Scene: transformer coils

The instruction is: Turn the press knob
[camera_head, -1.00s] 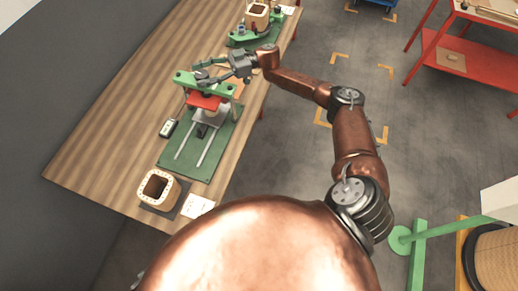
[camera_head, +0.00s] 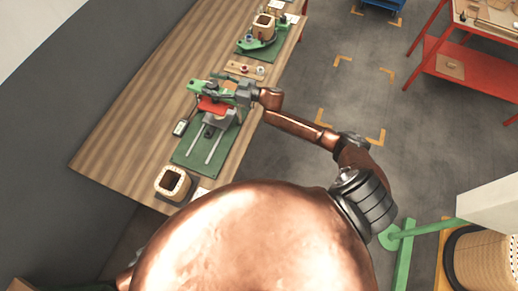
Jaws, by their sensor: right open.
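The press stands on the wooden table, with a green base plate (camera_head: 187,152), two pale rails and a red plate (camera_head: 210,106) under its green top bar (camera_head: 196,86). My right gripper (camera_head: 222,91) is at the top of the press, over the right part of the top bar, and its arm comes in from the right. Its fingers are open and point left. The press knob cannot be made out; the gripper covers that area. Whether the fingers touch it cannot be told. My left gripper is out of view.
A small box with a display (camera_head: 180,128) sits left of the press. A square coil (camera_head: 172,183) lies near the table's front. Behind the press are a brown strip with small knobs (camera_head: 244,70) and a green fixture with a coil (camera_head: 262,31). A red shelf (camera_head: 466,66) stands at right.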

